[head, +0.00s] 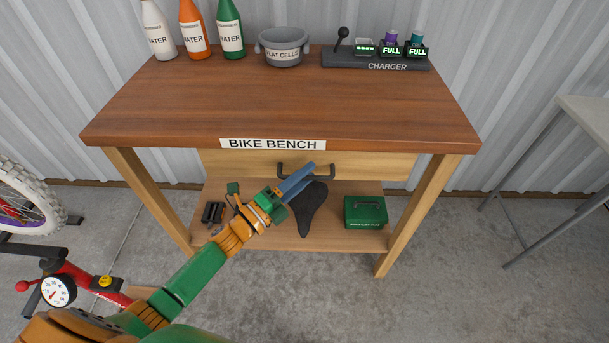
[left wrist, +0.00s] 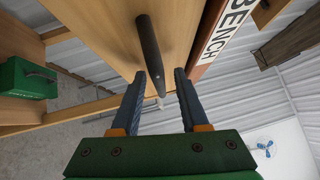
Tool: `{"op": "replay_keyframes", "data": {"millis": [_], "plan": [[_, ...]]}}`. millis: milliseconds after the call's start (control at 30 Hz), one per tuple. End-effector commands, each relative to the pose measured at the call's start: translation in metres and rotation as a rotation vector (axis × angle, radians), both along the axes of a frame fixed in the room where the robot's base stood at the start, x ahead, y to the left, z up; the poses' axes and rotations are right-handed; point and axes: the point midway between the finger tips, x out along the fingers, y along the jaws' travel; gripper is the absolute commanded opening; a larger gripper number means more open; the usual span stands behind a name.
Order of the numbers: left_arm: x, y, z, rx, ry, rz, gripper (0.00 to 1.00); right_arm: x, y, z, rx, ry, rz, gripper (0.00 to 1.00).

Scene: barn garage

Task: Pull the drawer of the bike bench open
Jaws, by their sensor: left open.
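The bike bench (head: 290,100) stands in front of me, with a wooden drawer (head: 235,162) under its top. The drawer front looks flush with the bench frame. A dark bar handle (head: 287,172) is on the drawer front; it also shows in the left wrist view (left wrist: 148,45). My left gripper (head: 310,170) is at the right part of the handle, its blue fingers covering some of it. In the left wrist view, its fingers (left wrist: 161,72) are apart, and the handle's near end reaches between them. Contact cannot be told. My right gripper is not in view.
The lower shelf holds a black saddle (head: 311,210), a green box (head: 366,212) and dark pedal-like parts (head: 212,213). Bottles, a grey tub (head: 283,45) and a charger (head: 375,58) stand on top. A red bike stand (head: 85,285) is at left, a metal-legged table (head: 585,115) at right.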

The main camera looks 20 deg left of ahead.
Motion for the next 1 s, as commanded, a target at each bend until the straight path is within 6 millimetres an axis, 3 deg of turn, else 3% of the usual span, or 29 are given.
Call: {"op": "replay_keyframes", "data": {"millis": [33, 167, 1000], "plan": [[-0.0001, 0.0000, 0.0000, 0.000, 0.000, 0.000, 0.36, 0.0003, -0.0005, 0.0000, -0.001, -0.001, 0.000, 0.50], [-0.0001, 0.0002, 0.0000, 0.000, 0.000, 0.000, 0.01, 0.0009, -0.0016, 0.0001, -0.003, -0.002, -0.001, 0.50], [-0.0002, 0.0002, 0.0004, -0.001, 0.000, 0.000, 0.00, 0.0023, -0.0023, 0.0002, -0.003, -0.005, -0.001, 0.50]]}}
